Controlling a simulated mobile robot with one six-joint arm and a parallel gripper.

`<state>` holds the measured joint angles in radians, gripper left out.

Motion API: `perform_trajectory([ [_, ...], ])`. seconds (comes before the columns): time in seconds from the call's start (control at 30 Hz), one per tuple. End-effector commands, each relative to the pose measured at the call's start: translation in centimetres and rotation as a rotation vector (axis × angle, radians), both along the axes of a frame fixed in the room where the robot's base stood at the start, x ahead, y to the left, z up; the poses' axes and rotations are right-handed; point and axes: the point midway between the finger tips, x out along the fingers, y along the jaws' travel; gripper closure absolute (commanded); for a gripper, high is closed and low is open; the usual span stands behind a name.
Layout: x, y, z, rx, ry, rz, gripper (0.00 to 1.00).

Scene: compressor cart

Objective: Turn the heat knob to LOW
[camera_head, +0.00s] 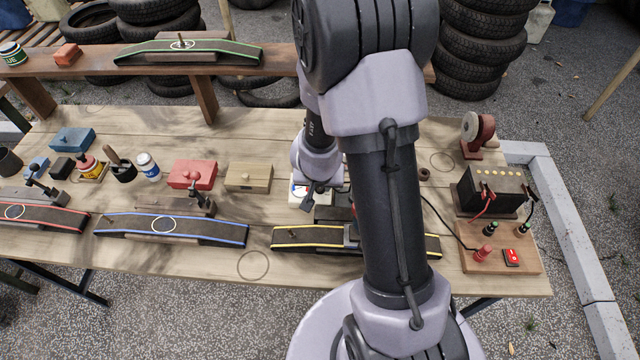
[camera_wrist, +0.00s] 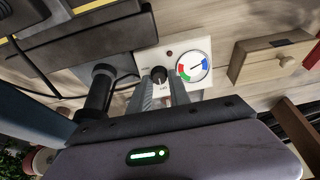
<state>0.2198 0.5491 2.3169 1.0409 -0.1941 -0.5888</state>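The heat knob (camera_wrist: 159,74) is a small black round knob on a white panel (camera_wrist: 203,45). The small lettering by the knob is not readable. In the head view a corner of the white panel (camera_head: 297,190) shows beside my gripper (camera_head: 309,200); the knob is hidden there.
A black cylindrical part (camera_wrist: 98,92) stands close left of my fingers. A wooden box (camera_wrist: 272,57) lies to the right. In the head view, a yellow-edged board (camera_head: 305,238) lies in front and a black battery box (camera_head: 492,190) stands at right.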

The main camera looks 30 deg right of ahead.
Motion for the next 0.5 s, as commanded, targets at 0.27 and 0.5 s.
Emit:
perform_trajectory([
  [0.27,-0.02,-0.01,-0.04,0.007,-0.005,-0.017,1.0],
  [0.5,-0.08,-0.06,-0.11,0.049,-0.032,-0.126,1.0],
])
